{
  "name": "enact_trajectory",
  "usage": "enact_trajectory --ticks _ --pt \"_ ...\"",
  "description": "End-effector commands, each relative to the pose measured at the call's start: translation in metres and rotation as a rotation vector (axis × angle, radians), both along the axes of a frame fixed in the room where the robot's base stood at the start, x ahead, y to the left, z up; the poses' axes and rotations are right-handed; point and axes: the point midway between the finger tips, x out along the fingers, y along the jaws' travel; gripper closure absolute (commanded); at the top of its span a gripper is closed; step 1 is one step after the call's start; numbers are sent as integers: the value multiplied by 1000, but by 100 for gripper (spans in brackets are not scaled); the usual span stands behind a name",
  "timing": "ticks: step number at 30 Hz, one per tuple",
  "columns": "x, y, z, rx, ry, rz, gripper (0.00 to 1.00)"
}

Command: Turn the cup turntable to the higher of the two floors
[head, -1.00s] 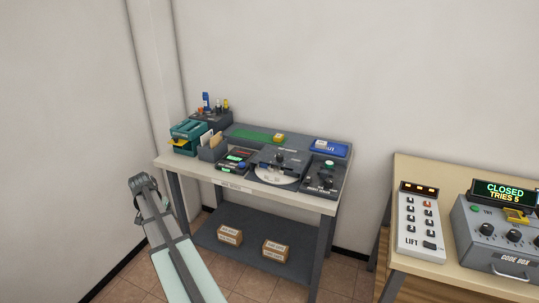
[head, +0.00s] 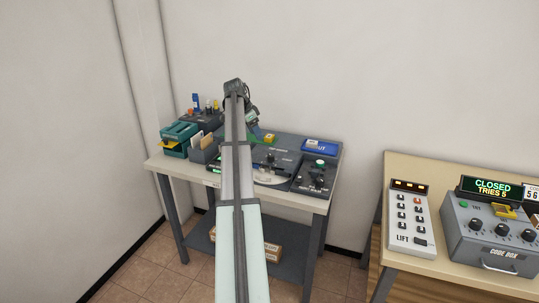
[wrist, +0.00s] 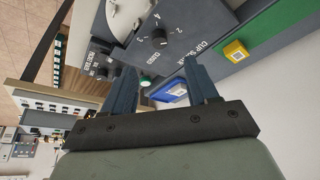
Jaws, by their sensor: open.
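The dark cup unit (head: 283,160) sits at the middle of the left desk, with a white disc (head: 272,178) at its front and a black knob (head: 271,158) behind it. In the wrist view the knob (wrist: 158,38) has numbers around it, with 2 and 4 showing; its exact setting is hard to tell. Part of the white disc (wrist: 124,14) shows at the top edge. My gripper (head: 253,120) is above the back of the desk, its tips small in this view. In the wrist view my gripper (wrist: 158,72) is open and empty, apart from the knob.
A dark panel with knobs (head: 316,179) stands right of the unit, a blue tray (head: 322,146) behind it. A green strip with a yellow block (head: 269,138) lies at the back. Teal trays (head: 178,139) stand left. The right desk holds a lift panel (head: 409,218) and code box (head: 493,241).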

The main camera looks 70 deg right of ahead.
Motion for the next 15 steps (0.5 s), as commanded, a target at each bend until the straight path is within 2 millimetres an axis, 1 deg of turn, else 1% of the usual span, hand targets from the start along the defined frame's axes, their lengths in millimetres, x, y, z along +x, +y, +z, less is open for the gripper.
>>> enact_trajectory --ticks 1,3,7,11,15 --pt "-5 -5 4 -4 -1 -15 42" --pt "-10 -7 5 -6 0 -28 42" --pt "-14 -10 -3 -6 0 -31 42" --pt "-18 -14 -21 -4 0 -29 42" --pt "-25 -20 -43 -4 0 -29 42"
